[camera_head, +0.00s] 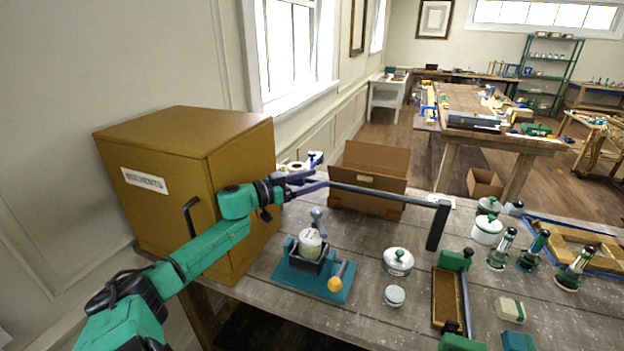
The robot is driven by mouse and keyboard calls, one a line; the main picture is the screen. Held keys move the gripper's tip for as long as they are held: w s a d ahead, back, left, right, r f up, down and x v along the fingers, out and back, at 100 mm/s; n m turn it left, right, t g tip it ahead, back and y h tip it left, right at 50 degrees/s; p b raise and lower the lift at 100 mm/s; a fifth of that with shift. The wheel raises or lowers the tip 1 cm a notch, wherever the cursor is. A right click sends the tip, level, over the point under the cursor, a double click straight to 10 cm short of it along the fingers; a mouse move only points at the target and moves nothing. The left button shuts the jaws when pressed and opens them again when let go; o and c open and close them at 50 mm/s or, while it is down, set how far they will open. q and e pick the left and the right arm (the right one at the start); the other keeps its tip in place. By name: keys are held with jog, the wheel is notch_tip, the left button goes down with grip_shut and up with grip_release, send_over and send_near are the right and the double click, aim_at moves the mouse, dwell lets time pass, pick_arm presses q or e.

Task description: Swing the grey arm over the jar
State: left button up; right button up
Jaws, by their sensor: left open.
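A teal-based fixture (290,277) stands on the near left of the workbench. A pale jar (310,243) sits upright in its dark holder. A short grey arm with a rounded end (317,215) rises behind the jar, apparently to its rear and not lying across its top. A lever with a yellow knob (335,284) is at the fixture's front right. My left gripper (320,179) is above and behind the fixture in the picture, fingers parted and pointing right. No contact with the grey arm shows. My right gripper is not in view.
A large brown cabinet (165,155) is left, beside my left arm. A long dark bar with a drooping end (437,228) extends right from near my fingertips; its attachment is unclear. A cardboard box (365,177) stands behind. Lidded pots (397,262) and a wooden tray (447,298) are right.

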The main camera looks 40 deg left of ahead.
pick_arm(q)
notch_tip(320, 180, up, 8)
jog(key=p, duration=0.1)
jog(key=shift+r+p, duration=0.15)
jog(key=shift+p, duration=0.15)
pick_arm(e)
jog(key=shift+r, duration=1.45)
